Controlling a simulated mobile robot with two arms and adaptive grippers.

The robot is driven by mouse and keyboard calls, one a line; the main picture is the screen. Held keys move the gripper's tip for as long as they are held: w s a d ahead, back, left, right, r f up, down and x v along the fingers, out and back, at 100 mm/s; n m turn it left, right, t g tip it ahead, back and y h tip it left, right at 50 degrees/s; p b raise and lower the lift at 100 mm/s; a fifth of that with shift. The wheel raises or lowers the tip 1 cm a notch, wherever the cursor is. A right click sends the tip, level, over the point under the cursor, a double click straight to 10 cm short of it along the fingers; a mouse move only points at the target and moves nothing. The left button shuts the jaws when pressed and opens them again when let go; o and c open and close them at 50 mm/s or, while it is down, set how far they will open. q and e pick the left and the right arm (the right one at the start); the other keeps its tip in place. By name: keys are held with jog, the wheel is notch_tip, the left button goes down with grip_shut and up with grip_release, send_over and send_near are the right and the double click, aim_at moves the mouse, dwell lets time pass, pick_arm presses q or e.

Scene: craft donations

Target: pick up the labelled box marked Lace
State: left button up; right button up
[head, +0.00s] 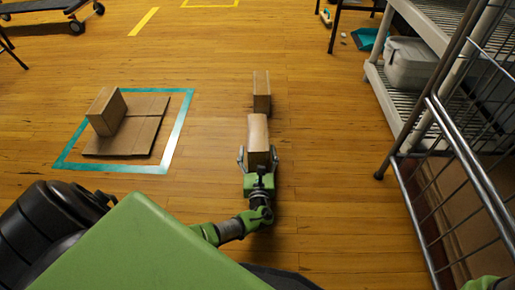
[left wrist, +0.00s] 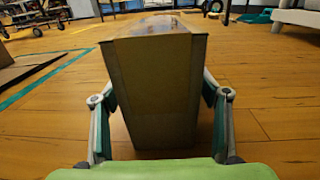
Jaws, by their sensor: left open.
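A brown cardboard box (head: 258,140) stands on the wooden floor in the middle of the head view. My left gripper (head: 258,160) is open at its near end, with one finger on each side. In the left wrist view the same box (left wrist: 158,95) stands upright between the open fingers of my left gripper (left wrist: 160,98). I cannot tell whether the fingers touch it. A second box (head: 262,92) stands just beyond it. A third box (head: 106,110) leans or sits on flat cardboard at the left. No Lace label is readable on any box. My right gripper is not in view.
A flat cardboard sheet (head: 145,145) lies inside a teal tape square (head: 175,137) on the left. A metal wire shelf (head: 375,75) with a grey bin (head: 411,65) stands at the right. The floor between shelf and boxes is clear.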

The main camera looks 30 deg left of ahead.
pick_arm(q)
jog(key=shift+x, duration=1.1)
jog(key=c, duration=1.5)
jog(key=shift+r, duration=0.1)
jog(key=shift+r, duration=0.1)
